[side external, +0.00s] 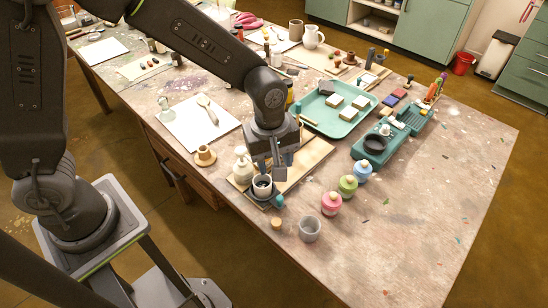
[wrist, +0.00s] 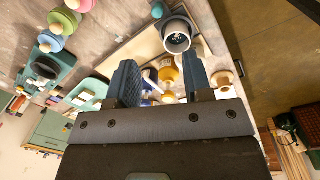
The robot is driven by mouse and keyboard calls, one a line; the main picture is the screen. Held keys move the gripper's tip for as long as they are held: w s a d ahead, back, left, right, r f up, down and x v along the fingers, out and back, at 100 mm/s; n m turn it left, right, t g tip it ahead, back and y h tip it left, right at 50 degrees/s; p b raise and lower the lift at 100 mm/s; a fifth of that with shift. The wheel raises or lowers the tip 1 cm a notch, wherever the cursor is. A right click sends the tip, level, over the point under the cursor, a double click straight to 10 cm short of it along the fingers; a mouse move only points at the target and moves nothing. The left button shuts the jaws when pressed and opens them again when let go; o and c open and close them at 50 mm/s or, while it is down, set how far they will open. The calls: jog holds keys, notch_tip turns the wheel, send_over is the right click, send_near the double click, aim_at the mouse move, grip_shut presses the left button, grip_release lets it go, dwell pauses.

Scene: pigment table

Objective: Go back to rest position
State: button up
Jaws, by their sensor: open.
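My gripper (side external: 277,165) hangs over the wooden board (side external: 318,150) near the table's front edge in the side external view. Its two fingers are apart with nothing between them, and they also show in the wrist view (wrist: 160,85). A small cup with a dark inside (side external: 263,184) stands just below and beside the fingers. It shows in the wrist view as a grey-rimmed cup (wrist: 176,36) beyond the fingertips. A cream bottle (side external: 242,170) stands left of the cup. Bottles on the board are partly hidden behind my gripper.
Pink (side external: 331,203), green (side external: 348,185) and blue (side external: 363,171) jars stand to the right. A teal tray (side external: 340,127) lies behind. The right part of the table (side external: 450,200) is mostly clear.

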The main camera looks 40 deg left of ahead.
jog(key=shift+r, duration=0.1)
jog(key=s+a+r+m+t, duration=0.4)
jog(key=s+a+r+m, duration=0.8)
jog(key=r, duration=0.4)
jog(key=s+a, duration=0.1)
jog(key=s, duration=0.1)
jog(key=shift+s+m+t, duration=0.3)
jog(key=shift+t, duration=0.1)
